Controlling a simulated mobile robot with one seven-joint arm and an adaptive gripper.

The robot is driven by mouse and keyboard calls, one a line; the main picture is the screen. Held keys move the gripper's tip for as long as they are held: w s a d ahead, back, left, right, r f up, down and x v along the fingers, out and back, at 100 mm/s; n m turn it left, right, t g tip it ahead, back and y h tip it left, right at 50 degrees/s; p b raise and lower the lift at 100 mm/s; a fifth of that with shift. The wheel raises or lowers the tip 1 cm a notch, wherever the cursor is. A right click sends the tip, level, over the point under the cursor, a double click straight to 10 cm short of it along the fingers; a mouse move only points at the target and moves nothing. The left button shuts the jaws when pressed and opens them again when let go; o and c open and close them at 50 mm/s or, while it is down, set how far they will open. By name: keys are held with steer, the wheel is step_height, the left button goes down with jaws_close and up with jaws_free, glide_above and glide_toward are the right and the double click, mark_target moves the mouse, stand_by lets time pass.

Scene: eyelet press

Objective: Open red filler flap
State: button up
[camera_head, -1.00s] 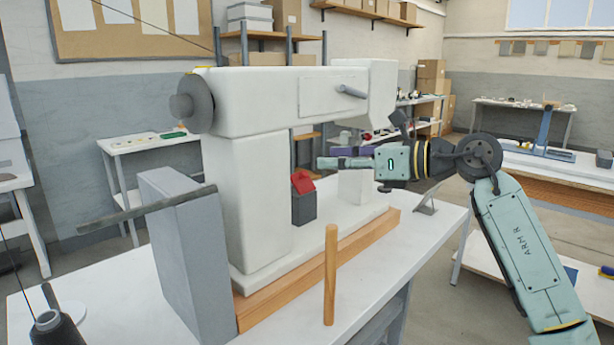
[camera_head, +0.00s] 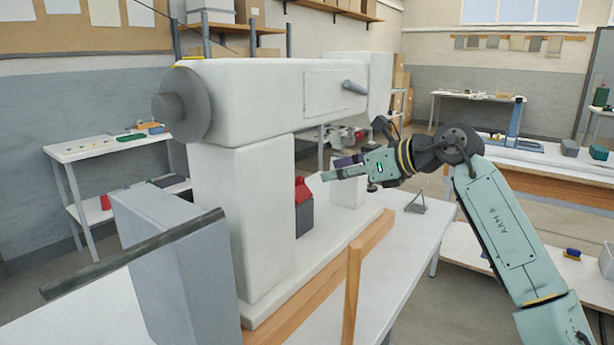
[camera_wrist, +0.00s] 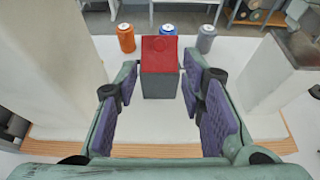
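The red filler flap (camera_wrist: 159,54) is the sloped red top of a small dark grey box (camera_wrist: 159,85) on the white base of the press. It looks closed down over the box in the wrist view. In the head view the red flap (camera_head: 302,188) is partly hidden behind the white column. My gripper (camera_wrist: 163,110) is open and empty, its purple pads spread wide either side of the box's line, with the box beyond and between them. In the head view my gripper (camera_head: 335,168) points left toward the box and stays apart from it.
The white column (camera_head: 245,220) stands left of the box, and a white block (camera_head: 347,188) right. The white press arm (camera_head: 280,95) spans above. Behind the box are orange (camera_wrist: 126,38), blue (camera_wrist: 168,30) and grey (camera_wrist: 205,38) spools. A wooden post (camera_head: 352,292) stands in front.

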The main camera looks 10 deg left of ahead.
mark_target(302, 180)
steer(key=p+x, duration=0.1)
steer(key=x, duration=0.7)
steer(key=shift+a, duration=0.15)
jaws_close()
